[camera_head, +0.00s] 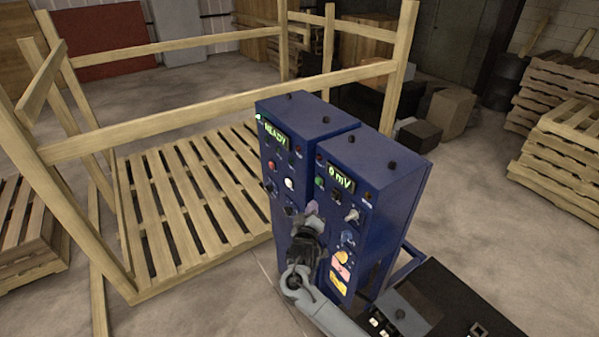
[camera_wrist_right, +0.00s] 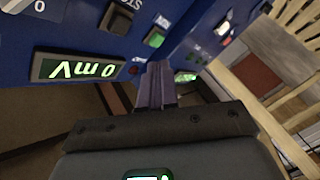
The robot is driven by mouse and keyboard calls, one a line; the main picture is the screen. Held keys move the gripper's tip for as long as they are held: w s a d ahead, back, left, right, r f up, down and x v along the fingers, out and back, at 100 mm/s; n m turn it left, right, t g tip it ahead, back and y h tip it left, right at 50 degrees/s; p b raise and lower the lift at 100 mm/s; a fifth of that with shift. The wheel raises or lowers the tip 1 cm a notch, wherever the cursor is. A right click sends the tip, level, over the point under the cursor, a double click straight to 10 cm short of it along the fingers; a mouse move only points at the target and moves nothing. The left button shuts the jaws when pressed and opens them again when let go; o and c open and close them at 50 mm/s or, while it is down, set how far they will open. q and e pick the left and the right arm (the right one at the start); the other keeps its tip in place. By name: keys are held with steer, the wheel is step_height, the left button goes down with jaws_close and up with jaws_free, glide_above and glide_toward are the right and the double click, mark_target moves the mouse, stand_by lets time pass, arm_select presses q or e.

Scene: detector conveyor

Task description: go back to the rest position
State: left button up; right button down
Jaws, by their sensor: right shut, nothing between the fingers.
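My right gripper (camera_head: 313,208) is in front of the blue control cabinet, with its fingers pointing up along the panel face. In the right wrist view its fingers (camera_wrist_right: 157,82) are shut together and hold nothing. The left box (camera_head: 300,113) of the cabinet has a display reading READY; the right box (camera_head: 385,165) reads 0 mV. In the wrist view the 0 mV display (camera_wrist_right: 78,68) and a green button (camera_wrist_right: 155,38) are close to the fingertips. I cannot tell whether they touch the panel. My left gripper is not in view.
A black conveyor surface (camera_head: 445,295) lies at the lower right, beside the cabinet. A wooden frame (camera_head: 230,107) with a slatted base (camera_head: 190,195) stands behind and left. Stacked pallets (camera_head: 560,140) are at the right. Bare floor (camera_head: 480,200) lies between.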

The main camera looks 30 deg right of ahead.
steer(key=s+a+f+n+g+y+p, duration=0.1)
steer(key=s+a+f+y, duration=0.1)
steer(key=s+f, duration=0.75)
steer(key=s+a+f+n+g+y+p, duration=0.1)
steer(key=s+f+n+y+p, duration=0.1)
steer(key=s+f, duration=0.75)
arm_select(q)
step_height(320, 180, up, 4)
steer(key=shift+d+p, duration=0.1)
steer(key=shift+p, duration=0.35)
arm_select(e)
steer(key=s+a+r+m+g+y, duration=0.1)
steer(key=s+a+r+g+y, duration=0.2)
steer(key=s+a+r, duration=0.4)
steer(key=s+a+r+g+y, duration=0.3)
steer(key=s+a+r+y, duration=0.2)
steer(key=s, duration=0.9)
steer(key=a+r, duration=0.2)
steer(key=a, duration=0.2)
steer(key=shift+s+m+g, duration=0.3)
steer(key=shift+m, duration=0.1)
